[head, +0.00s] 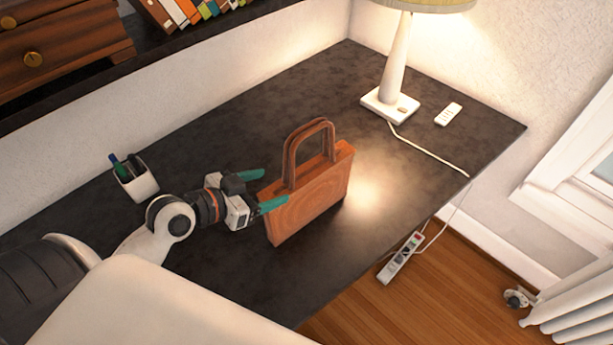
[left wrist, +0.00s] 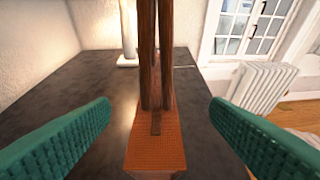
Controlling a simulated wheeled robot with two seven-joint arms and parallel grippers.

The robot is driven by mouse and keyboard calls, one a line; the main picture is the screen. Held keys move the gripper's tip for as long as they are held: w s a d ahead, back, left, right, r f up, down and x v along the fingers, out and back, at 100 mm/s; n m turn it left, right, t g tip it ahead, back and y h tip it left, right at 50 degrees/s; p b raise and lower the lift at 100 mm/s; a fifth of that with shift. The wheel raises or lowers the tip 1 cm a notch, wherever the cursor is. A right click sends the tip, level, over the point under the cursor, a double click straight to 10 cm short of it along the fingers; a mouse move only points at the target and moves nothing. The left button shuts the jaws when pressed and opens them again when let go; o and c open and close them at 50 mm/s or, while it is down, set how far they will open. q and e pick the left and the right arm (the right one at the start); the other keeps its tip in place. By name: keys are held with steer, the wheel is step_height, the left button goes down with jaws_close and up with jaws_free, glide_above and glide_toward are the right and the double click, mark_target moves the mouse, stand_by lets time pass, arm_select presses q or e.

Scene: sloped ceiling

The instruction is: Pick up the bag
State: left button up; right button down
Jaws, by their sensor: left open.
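An orange-brown bag (head: 310,200) with two upright handles (head: 306,148) stands upright on the dark desk. My left gripper (head: 262,190) is at the bag's near left end, with its green fingers spread open. In the left wrist view, the bag (left wrist: 155,140) stands in the middle between the two fingers of the left gripper (left wrist: 160,138), and its handles (left wrist: 146,50) rise past the top edge. Clear space shows between each finger and the bag. My right gripper is in neither view.
A lamp (head: 394,75) and a white remote (head: 448,114) are at the back of the dark desk (head: 230,130). A pen cup (head: 136,182) stands left of the gripper. A cord runs over the desk's right edge to a power strip (head: 401,258). Bare desk lies behind the bag.

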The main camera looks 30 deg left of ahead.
mark_target(304, 174)
arm_select(q)
steer(key=shift+w+d+f+p, duration=0.25)
steer(key=shift+w+d+p, duration=0.4)
steer(key=shift+w, duration=0.4)
steer(key=x, duration=0.2)
steer(key=shift+w+d+f, duration=0.15)
steer(key=shift+f, duration=0.05)
steer(key=shift+w+f, duration=0.2)
steer(key=shift+w, duration=0.1)
steer(key=shift+w+d+f+p, duration=0.15)
steer(key=shift+w+p, duration=0.45)
steer(key=shift+p, duration=0.05)
steer(key=p+x, duration=0.1)
steer(key=x, duration=0.2)
steer(key=shift+w+f, duration=0.1)
steer(key=shift+w, duration=0.1)
steer(key=shift+w+f, duration=0.25)
steer(key=shift+w, duration=0.05)
steer(key=shift+s, duration=0.1)
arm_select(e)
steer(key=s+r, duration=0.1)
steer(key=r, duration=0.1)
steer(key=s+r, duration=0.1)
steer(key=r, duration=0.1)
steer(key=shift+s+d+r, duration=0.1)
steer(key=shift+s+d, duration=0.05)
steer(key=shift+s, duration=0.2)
